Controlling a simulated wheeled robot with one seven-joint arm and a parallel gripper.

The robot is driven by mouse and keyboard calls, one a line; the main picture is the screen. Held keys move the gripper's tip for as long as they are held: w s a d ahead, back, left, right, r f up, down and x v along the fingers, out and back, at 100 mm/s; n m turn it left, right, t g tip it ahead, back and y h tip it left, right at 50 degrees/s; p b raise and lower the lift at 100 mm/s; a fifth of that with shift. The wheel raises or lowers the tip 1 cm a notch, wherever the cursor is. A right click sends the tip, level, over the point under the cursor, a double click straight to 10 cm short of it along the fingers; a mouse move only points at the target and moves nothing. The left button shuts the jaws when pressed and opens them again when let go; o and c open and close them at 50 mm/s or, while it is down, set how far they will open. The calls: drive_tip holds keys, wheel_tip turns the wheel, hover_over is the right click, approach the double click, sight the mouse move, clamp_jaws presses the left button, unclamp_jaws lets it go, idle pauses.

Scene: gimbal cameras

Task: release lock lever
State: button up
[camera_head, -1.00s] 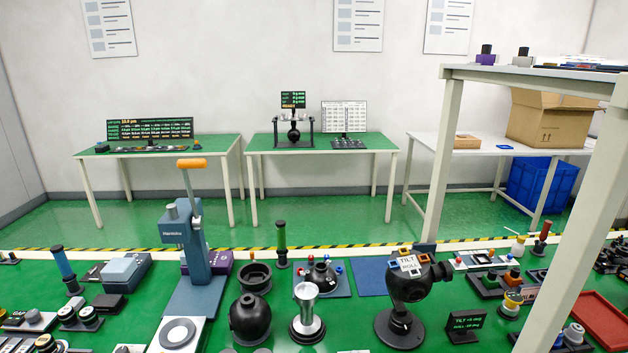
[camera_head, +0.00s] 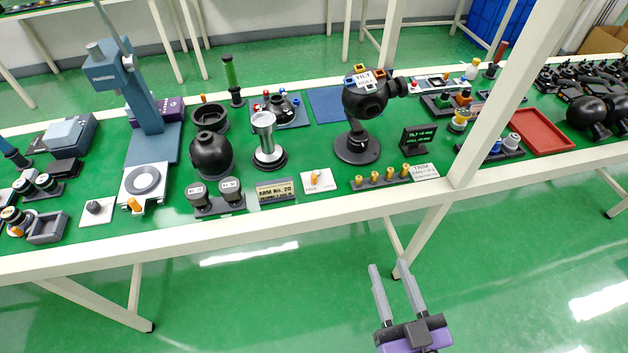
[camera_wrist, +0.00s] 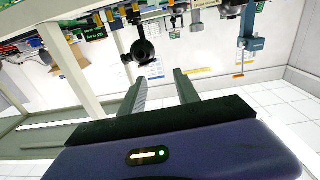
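My gripper (camera_head: 388,266) is open and empty in front of the table, below its front edge. Its two spread fingers also show in the wrist view (camera_wrist: 158,82), with nothing between them. A small orange lever (camera_head: 316,177) stands on a white plate near the front edge; the plate's label is too small to read surely. Another orange lever (camera_head: 134,205) is at the front of the white ring fixture (camera_head: 146,180). I cannot tell which is the lock lever. The black gimbal ball marked TILT (camera_head: 364,98) stands behind, and shows upside down in the wrist view (camera_wrist: 142,48).
The green table (camera_head: 75,240) has a pale front rail. A shelf post (camera_head: 488,120) rises at its right part. Brass knobs (camera_head: 383,177), a small display (camera_head: 418,139), and a red tray (camera_head: 541,131) are nearby. The floor before the table is clear.

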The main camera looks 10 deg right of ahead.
sight(315, 180)
drive_tip(key=w+a+f+y+b, duration=0.1)
drive_tip(key=w+f, duration=0.1)
drive_tip(key=w, duration=0.6)
drive_tip(key=w+a+f+n+b, duration=0.1)
drive_tip(key=w+f, duration=0.1)
drive_tip(key=w, duration=0.6)
drive_tip(key=w+a+f+n+y+b, duration=0.1)
drive_tip(key=w+a+f, duration=0.1)
drive_tip(key=w, duration=0.6)
drive_tip(key=shift+w+a+f+t+y, duration=0.1)
drive_tip(key=shift+w+f+t+y, duration=0.2)
drive_tip(key=shift+f+t, duration=0.15)
drive_tip(key=shift+n+g+y, duration=0.3)
drive_tip(key=shift+g+y, duration=0.1)
drive_tip(key=shift+g, duration=0.05)
drive_tip(key=w+f, duration=0.1)
drive_tip(key=w+a+f, duration=0.1)
drive_tip(key=w+f, duration=0.1)
drive_tip(key=shift+f, duration=0.15)
drive_tip(key=f, duration=0.2)
drive_tip(key=shift+s+a+f+g, duration=0.25)
drive_tip(key=shift+a+f+g, duration=0.05)
drive_tip(key=shift+f, duration=0.05)
drive_tip(key=shift+w, duration=0.45)
drive_tip(key=b+x, duration=0.3)
drive_tip(key=x, duration=0.4)
drive_tip(key=shift+m, duration=0.4)
drive_tip(key=shift+s, duration=0.1)
clamp_jaws()
